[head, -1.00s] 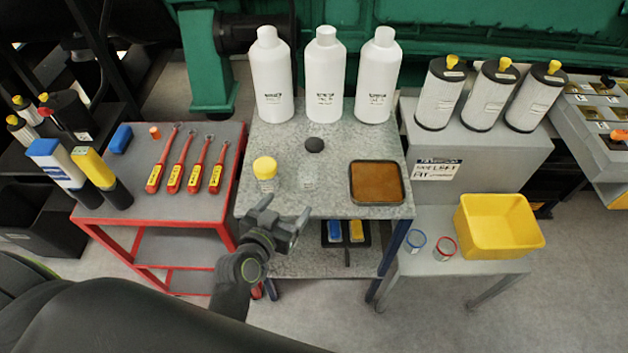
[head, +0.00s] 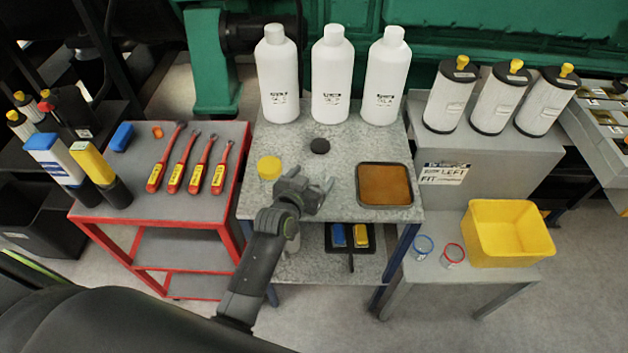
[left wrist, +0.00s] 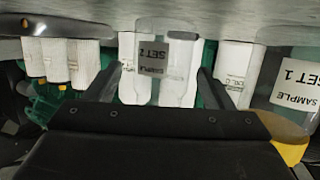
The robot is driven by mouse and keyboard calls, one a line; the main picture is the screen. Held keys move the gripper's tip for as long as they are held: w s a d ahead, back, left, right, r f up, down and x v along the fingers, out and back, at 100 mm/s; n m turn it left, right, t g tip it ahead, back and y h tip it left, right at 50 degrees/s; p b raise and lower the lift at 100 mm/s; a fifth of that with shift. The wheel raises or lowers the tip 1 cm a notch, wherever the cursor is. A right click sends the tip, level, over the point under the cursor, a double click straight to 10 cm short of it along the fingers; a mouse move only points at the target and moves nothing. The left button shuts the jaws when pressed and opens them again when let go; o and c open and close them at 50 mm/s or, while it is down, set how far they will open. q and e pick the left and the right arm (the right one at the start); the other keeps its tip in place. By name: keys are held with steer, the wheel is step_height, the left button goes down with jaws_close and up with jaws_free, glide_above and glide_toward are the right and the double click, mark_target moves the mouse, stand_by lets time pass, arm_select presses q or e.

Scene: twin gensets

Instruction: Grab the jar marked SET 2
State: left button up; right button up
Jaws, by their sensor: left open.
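The SET 2 jar is clear, with a black lid (head: 319,146), and stands on the grey middle table (head: 345,205). In the left wrist view, upside down, its label (left wrist: 154,56) reads SAMPLE SET 2 and lies between my fingers in the picture. Another clear jar, with a yellow lid (head: 269,167), stands to its left; its label (left wrist: 294,87) reads SAMPLE SET 1. My left gripper (head: 312,181) is open and empty, just in front of the SET 2 jar, and hides most of its body. My right gripper is out of view.
White bottles (head: 331,80) stand in a row behind the jars. A brown-filled tray (head: 384,163) lies to the right. Red-handled tools (head: 190,172) lie on the red cart at left. A yellow bin (head: 507,246) stands at lower right.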

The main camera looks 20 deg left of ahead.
mark_target(318, 170)
arm_select(q)
steer(key=b+x, duration=0.2)
steer(key=x, duration=0.1)
steer(key=shift+w+a+f, duration=0.1)
steer(key=shift+w+f, duration=0.1)
steer(key=shift+f, duration=0.1)
steer(key=shift+w, duration=0.25)
steer(key=shift+r, duration=0.15)
steer(key=c, duration=1.1)
